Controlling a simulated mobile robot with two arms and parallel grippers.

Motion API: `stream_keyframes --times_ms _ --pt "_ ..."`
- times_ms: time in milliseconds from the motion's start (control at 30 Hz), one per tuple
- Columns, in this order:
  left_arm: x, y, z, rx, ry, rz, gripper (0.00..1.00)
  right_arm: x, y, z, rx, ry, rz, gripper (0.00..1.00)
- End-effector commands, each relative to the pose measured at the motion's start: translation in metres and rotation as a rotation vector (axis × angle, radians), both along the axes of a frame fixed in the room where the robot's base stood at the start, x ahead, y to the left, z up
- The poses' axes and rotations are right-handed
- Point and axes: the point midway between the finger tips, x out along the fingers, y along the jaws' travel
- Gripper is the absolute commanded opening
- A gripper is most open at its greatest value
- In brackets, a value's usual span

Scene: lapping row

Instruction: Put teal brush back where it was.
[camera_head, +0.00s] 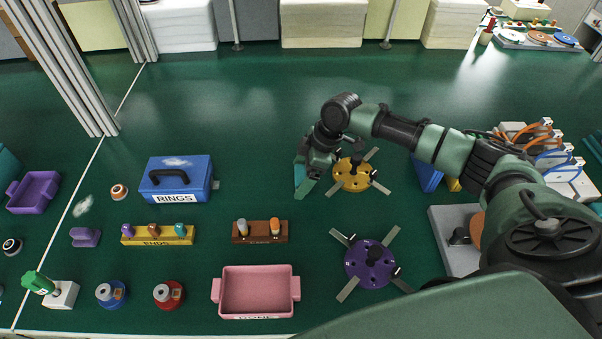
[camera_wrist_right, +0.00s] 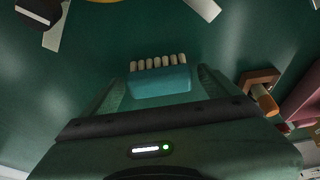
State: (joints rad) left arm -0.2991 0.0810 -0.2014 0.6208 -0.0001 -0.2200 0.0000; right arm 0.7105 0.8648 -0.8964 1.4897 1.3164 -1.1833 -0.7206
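The teal brush (camera_head: 299,174) is at my right gripper (camera_head: 304,186), left of the gold disc in the head view. In the right wrist view, the brush's teal body (camera_wrist_right: 158,84) lies across between the two fingers of my right gripper (camera_wrist_right: 165,80), with a row of pale bristles along its far side. The fingers look closed on its ends. The green tabletop shows around it; I cannot tell how high the brush is above it. My left gripper is not in view.
The gold disc (camera_head: 351,179) with metal arms is right of the gripper; a purple disc (camera_head: 370,265) is nearer. A brown block (camera_head: 259,239), pink tray (camera_head: 218,291), yellow rack (camera_head: 128,239) and blue RINGS box (camera_head: 201,170) stand left. Bare green table lies behind.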

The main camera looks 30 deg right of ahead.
Motion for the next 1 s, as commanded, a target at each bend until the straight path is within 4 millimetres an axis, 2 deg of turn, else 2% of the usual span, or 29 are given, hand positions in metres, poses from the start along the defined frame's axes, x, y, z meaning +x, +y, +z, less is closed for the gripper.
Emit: stream_keyframes --times_ms 267,700,833,1000 --pt "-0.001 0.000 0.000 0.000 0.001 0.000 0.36 0.000 -0.003 0.009 -0.001 -0.002 -0.001 0.90" --pt "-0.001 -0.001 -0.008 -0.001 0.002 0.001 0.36 -0.015 -0.033 0.089 -0.002 -0.004 -0.001 0.90" --pt "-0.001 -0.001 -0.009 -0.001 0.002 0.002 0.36 -0.018 -0.039 0.105 -0.001 -0.002 -0.001 0.90" --pt "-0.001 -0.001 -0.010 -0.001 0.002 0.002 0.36 -0.020 -0.041 0.114 0.000 0.000 0.000 0.90"
